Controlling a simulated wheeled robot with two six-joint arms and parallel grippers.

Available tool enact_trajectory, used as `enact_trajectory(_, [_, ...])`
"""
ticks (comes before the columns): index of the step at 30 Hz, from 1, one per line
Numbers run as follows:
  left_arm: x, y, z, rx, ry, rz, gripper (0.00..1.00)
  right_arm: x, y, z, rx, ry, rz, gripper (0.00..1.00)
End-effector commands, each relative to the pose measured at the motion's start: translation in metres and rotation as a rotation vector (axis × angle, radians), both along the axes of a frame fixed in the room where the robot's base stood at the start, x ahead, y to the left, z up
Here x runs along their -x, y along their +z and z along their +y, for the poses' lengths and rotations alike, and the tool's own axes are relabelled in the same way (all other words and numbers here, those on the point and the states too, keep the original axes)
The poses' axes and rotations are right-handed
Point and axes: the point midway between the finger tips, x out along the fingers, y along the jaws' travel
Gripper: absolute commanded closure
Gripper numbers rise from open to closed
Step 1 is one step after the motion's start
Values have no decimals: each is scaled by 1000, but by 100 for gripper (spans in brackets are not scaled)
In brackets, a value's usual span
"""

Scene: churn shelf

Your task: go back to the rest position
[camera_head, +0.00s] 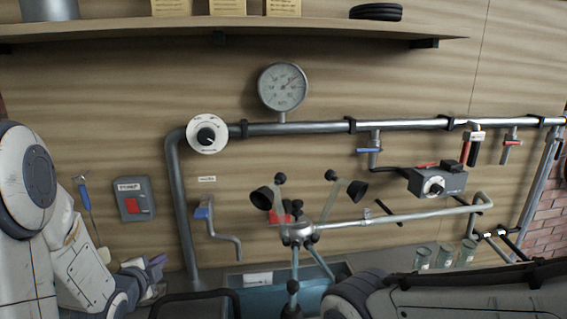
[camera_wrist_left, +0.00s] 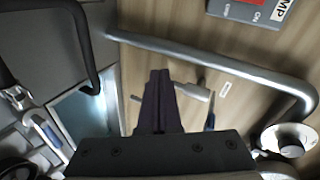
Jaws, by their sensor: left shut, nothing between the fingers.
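My left arm comes in at the left of the head view. Its left gripper (camera_head: 155,263) is low at the left, in front of the wood wall and below the red switch box. In the left wrist view its dark fingers (camera_wrist_left: 158,82) lie together, with nothing between them. My right arm crosses the lower right of the head view, its gripper hidden or outside the picture.
A switch box (camera_head: 134,199), a blue-handled tap (camera_head: 203,213) and a white dial (camera_head: 207,135) are on the wall. The milking cluster (camera_head: 297,232) hangs at centre. Several glasses (camera_head: 445,256) stand right. A shelf (camera_head: 230,27) runs above.

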Motion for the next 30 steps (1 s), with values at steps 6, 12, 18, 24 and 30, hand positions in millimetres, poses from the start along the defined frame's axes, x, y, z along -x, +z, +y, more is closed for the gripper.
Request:
enact_trajectory(6, [30, -12, -120, 287, 52, 326, 100, 0, 0, 0, 0, 0, 0, 100])
enact_trajectory(12, [116, -16, -210, 481, 190, 656, 100, 0, 0, 0, 0, 0, 0, 100])
enact_trajectory(18, [225, -9, -258, 543, 356, 957, 100, 0, 0, 0, 0, 0, 0, 100])
enact_trajectory(24, [288, -1, -266, 523, 465, 1107, 100, 0, 0, 0, 0, 0, 0, 100])
enact_trajectory(30, [295, 0, -265, 516, 479, 1123, 100, 0, 0, 0, 0, 0, 0, 100])
